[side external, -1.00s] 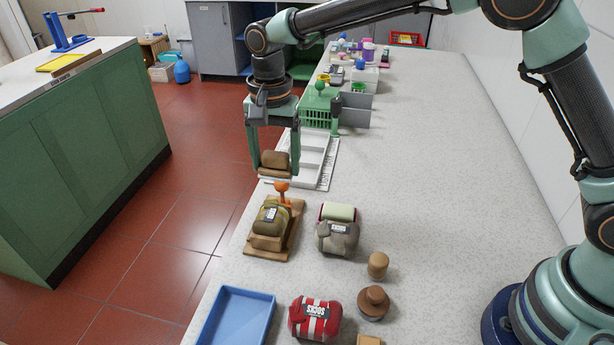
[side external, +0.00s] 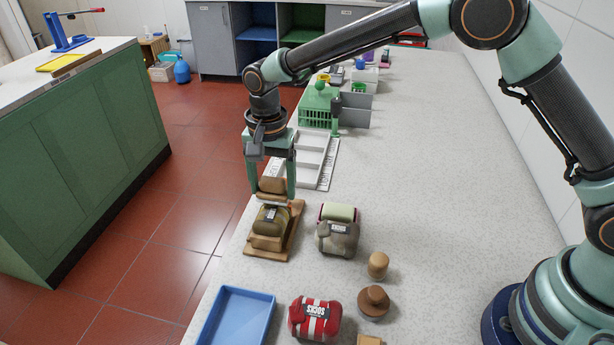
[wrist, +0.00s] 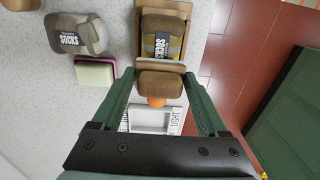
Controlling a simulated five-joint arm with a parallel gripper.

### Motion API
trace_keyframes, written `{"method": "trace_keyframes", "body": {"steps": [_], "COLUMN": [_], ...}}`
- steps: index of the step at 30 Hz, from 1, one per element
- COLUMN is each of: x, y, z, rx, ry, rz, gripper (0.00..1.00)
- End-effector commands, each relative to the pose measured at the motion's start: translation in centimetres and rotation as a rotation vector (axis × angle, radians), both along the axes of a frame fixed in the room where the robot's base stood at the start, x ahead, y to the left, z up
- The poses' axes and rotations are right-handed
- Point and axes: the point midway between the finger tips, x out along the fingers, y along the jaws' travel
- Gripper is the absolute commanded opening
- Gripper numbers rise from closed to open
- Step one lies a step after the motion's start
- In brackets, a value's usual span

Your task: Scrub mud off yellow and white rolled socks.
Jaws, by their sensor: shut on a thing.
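A rolled sock bundle (side external: 271,221) with muddy yellow and pale stripes and a dark SOCKS label lies on a wooden board (side external: 288,237). It also shows in the wrist view (wrist: 162,42), with brown patches. My gripper (side external: 271,187) is shut on a brown wooden scrubbing block (side external: 272,184), at the far end of the bundle. The block also shows between the fingers in the wrist view (wrist: 160,83). It is very close to the bundle; I cannot tell whether they touch. An orange knob (wrist: 156,102) is partly hidden behind the block.
A grey-brown sock bundle (side external: 338,238) and a pale green and pink block (side external: 337,212) stand just right of the board. Red-striped socks (side external: 315,318), a blue tray (side external: 237,318) and wooden knobs (side external: 374,302) are nearer. A white tray (side external: 312,160) lies behind. The right counter is clear.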

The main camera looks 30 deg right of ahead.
Motion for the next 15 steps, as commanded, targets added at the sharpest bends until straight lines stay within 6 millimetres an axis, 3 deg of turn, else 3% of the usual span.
{"method": "trace_keyframes", "body": {"steps": [5, 6, 15], "x": [-0.1, -0.3, -2.1], "y": [-0.1, 0.3, 2.0], "z": [-2.2, -1.6, -2.0], "rx": [-0.002, 0.000, -0.001], "ry": [0.005, 0.000, 0.002], "rz": [0.000, 0.002, 0.002], "gripper": [0.32, 0.25, 0.24]}}
